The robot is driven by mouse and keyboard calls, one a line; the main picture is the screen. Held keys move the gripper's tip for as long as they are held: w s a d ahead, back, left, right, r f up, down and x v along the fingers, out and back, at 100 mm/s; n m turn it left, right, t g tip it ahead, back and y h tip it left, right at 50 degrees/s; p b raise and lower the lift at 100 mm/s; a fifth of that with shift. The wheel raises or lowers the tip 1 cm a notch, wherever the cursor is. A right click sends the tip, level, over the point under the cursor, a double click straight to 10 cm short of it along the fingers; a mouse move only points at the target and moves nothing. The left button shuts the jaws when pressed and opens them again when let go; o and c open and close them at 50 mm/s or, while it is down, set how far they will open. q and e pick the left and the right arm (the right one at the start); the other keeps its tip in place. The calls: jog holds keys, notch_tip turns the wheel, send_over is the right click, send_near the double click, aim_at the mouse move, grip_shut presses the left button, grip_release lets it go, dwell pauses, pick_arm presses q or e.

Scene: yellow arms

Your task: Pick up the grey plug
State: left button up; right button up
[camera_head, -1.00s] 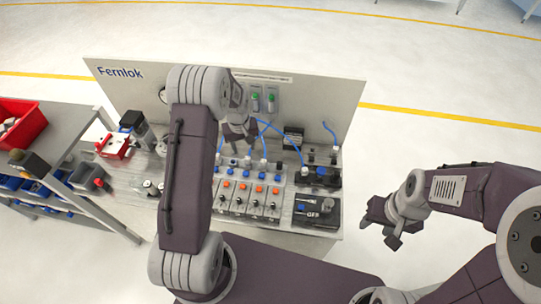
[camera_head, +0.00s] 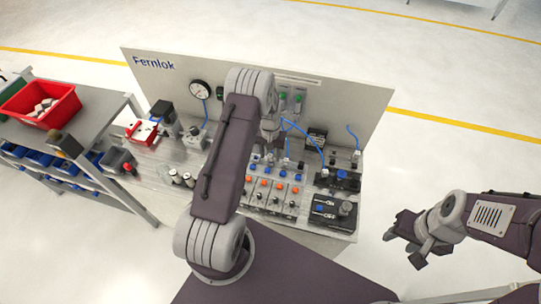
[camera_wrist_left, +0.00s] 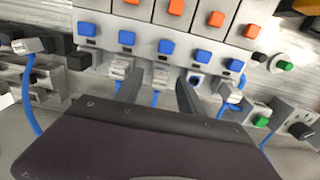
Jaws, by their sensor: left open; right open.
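Several grey plugs with blue cables sit along the row of blue buttons in the left wrist view. One grey plug (camera_wrist_left: 160,78) shows between the fingertips of my left gripper (camera_wrist_left: 158,88), which is open. A second (camera_wrist_left: 120,67) is just left of the fingers, and another grey plug (camera_wrist_left: 33,45) lies further left on a blue cable. I cannot tell whether the fingers touch a plug. In the head view my left gripper (camera_head: 270,130) is over the bench, partly hidden by my arm.
Orange buttons (camera_wrist_left: 176,7) run beside the blue ones. A gauge (camera_head: 200,90) and Fernlok back panel (camera_head: 330,95) stand behind the bench. A black box (camera_head: 333,212) is at its front right. A red bin (camera_head: 62,112) sits on the shelf at left.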

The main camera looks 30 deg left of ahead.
pick_arm(q)
jog(key=shift+f, duration=0.65)
grip_shut()
jog(key=shift+r, duration=0.1)
jog(key=shift+w+r, duration=0.1)
jog(key=shift+r, duration=0.15)
jog(key=r+b, duration=0.1)
jog(key=r, duration=0.1)
jog(key=r+b, duration=0.1)
jog(key=shift+w+d+r, duration=0.1)
jog(key=shift+d+r, duration=0.25)
jog(key=shift+d, duration=0.05)
jog(key=w+d+r+b, duration=0.2)
jog(key=d+r, duration=0.4)
jog(key=d, duration=0.4)
jog(key=shift+w+d+r+b, duration=0.25)
jog(key=shift+r+b, duration=0.1)
jog(key=shift+b, duration=0.2)
